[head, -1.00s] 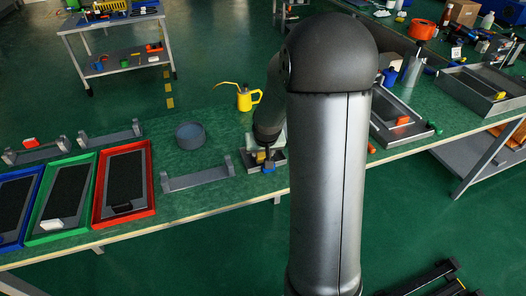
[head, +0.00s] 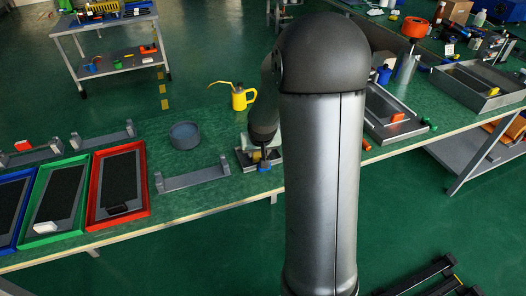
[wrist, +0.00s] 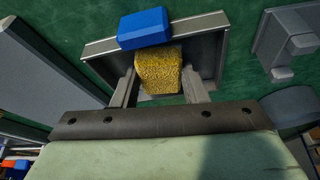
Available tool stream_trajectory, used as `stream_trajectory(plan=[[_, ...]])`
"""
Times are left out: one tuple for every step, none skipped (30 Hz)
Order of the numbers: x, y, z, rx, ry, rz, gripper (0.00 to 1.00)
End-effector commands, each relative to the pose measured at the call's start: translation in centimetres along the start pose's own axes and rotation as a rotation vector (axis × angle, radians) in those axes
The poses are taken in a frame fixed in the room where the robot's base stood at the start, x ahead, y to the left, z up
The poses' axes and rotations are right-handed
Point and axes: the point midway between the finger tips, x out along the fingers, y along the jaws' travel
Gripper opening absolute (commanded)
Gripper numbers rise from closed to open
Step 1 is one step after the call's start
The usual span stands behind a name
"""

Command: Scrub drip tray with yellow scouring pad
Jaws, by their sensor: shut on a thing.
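A small grey metal tray, which I take to be the drip tray, lies on the green bench in the wrist view (wrist: 196,27). It also shows in the head view (head: 243,158), partly hidden by my arm. My gripper (wrist: 159,78) is shut on the yellow scouring pad (wrist: 158,68), with one finger on each side. The pad is over the inside of the tray; I cannot tell whether it touches the floor. My gripper in the head view (head: 263,150) is low over the tray. A blue block (wrist: 144,28) sits on the tray's rim, close to the pad.
A grey bracket (head: 193,179) stands left of the tray, with a round grey dish (head: 185,135) and yellow oil can (head: 239,99) behind. A red-rimmed tray (head: 146,180) is farther left. Bare green bench lies between the dish and oil can.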

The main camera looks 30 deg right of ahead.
Motion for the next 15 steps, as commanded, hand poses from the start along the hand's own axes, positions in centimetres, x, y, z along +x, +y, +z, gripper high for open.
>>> stream_trajectory(plan=[[0.4, -0.8, 0.5, -0.005, -0.008, -0.003, 0.22], [0.3, -1.0, 0.5, -0.004, -0.007, -0.002, 0.22], [0.2, -1.4, 0.6, -0.005, -0.008, -0.003, 0.22], [0.2, -1.5, 0.6, -0.004, -0.008, -0.003, 0.22], [0.2, -1.7, 0.6, -0.003, -0.008, -0.003, 0.22], [0.1, -1.8, 0.7, -0.003, -0.009, -0.002, 0.22], [0.1, -1.9, 0.7, -0.003, -0.010, -0.002, 0.22], [0.1, -1.9, 0.7, -0.003, -0.010, -0.002, 0.22], [0.1, -2.0, 0.7, -0.003, -0.010, -0.002, 0.22], [0.0, -2.1, 0.7, -0.003, -0.010, -0.002, 0.22], [0.0, -2.2, 0.7, -0.003, -0.010, -0.002, 0.22], [0.0, -2.4, 0.6, -0.003, -0.009, -0.002, 0.22], [-0.1, -2.5, 0.6, -0.003, -0.009, -0.002, 0.22], [-0.1, -2.5, 0.6, -0.002, -0.009, -0.002, 0.22], [-0.2, -2.3, 0.5, -0.001, -0.009, -0.002, 0.22]])
